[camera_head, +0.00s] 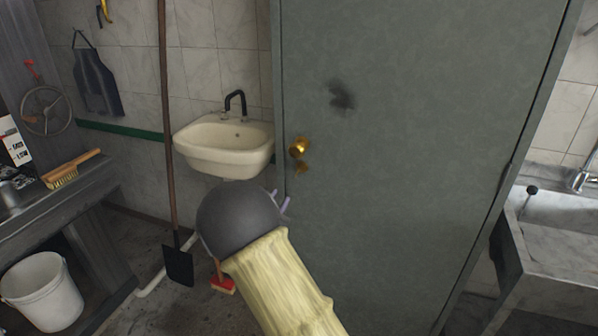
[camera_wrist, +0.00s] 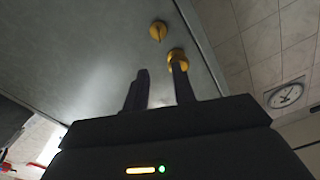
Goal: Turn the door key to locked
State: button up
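A grey door (camera_head: 410,150) fills the middle of the head view. Near its left edge is a round brass knob (camera_head: 299,147), with a smaller brass piece (camera_head: 302,168) just below it, likely the key; its turn cannot be read. The wrist view shows two brass fittings: one with a small stem (camera_wrist: 158,31) and a rounder one (camera_wrist: 178,59) partly behind a finger. My gripper (camera_wrist: 160,68) is open, its two dark fingers apart with nothing between them. In the head view my gripper (camera_head: 284,203) is below and left of the brass parts, mostly hidden by my wrist.
A white sink (camera_head: 225,145) hangs left of the door. A long-handled shovel (camera_head: 178,262) stands before the wall. A bench (camera_head: 75,195) with a brush (camera_head: 70,169) and a white bucket (camera_head: 42,290) are at left. A counter (camera_head: 560,250) is at right.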

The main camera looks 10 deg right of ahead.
aim_at(299, 171)
jog(key=p+x, duration=0.1)
jog(key=x, duration=1.6)
jog(key=shift+f, duration=0.1)
grip_shut()
